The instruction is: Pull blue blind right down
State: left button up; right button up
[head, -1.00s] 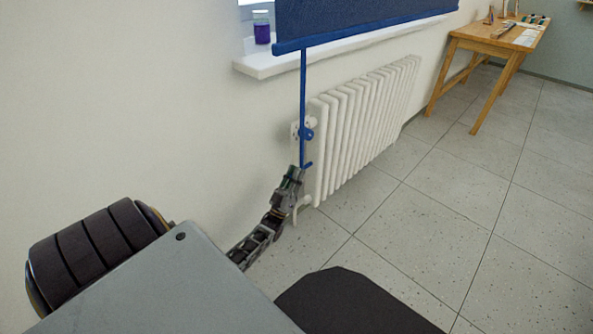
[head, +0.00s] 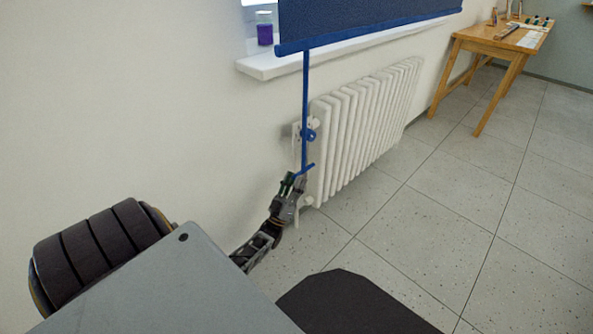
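The blue blind (head: 365,20) hangs at the top of the head view, its lower edge a little above the window sill at the left end. A thin blue rod (head: 305,105) hangs from its left end to a short blue crossbar handle (head: 306,168). My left gripper (head: 295,178) is just below the handle, close to the radiator's left end. Its two fingers look apart, pointing up, with the handle at or just above their tips. I cannot tell whether they touch it. My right gripper is not in view.
A white radiator (head: 365,130) with a blue valve knob (head: 308,135) stands behind the rod. A jar of purple liquid (head: 265,30) is on the white sill (head: 262,66). A wooden table (head: 490,48) stands at the far right. The tiled floor (head: 430,215) is clear.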

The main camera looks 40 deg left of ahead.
pick_arm(q)
jog(key=v, duration=0.9)
jog(key=shift+s+f, duration=0.3)
jog(key=shift+s, duration=0.05)
